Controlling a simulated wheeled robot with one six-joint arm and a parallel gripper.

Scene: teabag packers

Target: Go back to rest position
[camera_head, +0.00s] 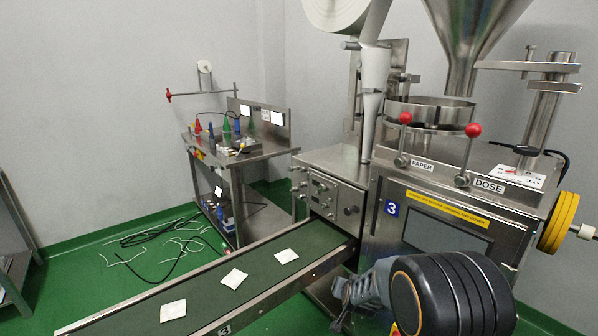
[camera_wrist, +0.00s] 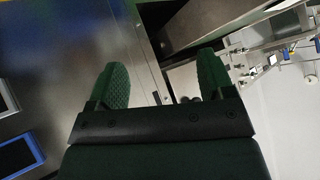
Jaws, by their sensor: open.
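My gripper shows in the wrist view (camera_wrist: 163,82), with its two dark green fingers spread apart and nothing between them. In the head view my arm is at the lower right, in front of the packing machine (camera_head: 375,215). The grey gripper end (camera_head: 352,292) points left beside the conveyor; its fingers are hard to make out there. Several white teabags (camera_head: 234,278) lie apart on the green conveyor belt (camera_head: 205,298), left of my gripper.
The machine's panel with red-knobbed levers (camera_head: 474,131) stands close behind my arm. A metal workbench (camera_head: 238,155) with tools is at the back left. Loose cables (camera_head: 165,240) lie on the green floor. A metal rack (camera_head: 12,265) stands at the left edge.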

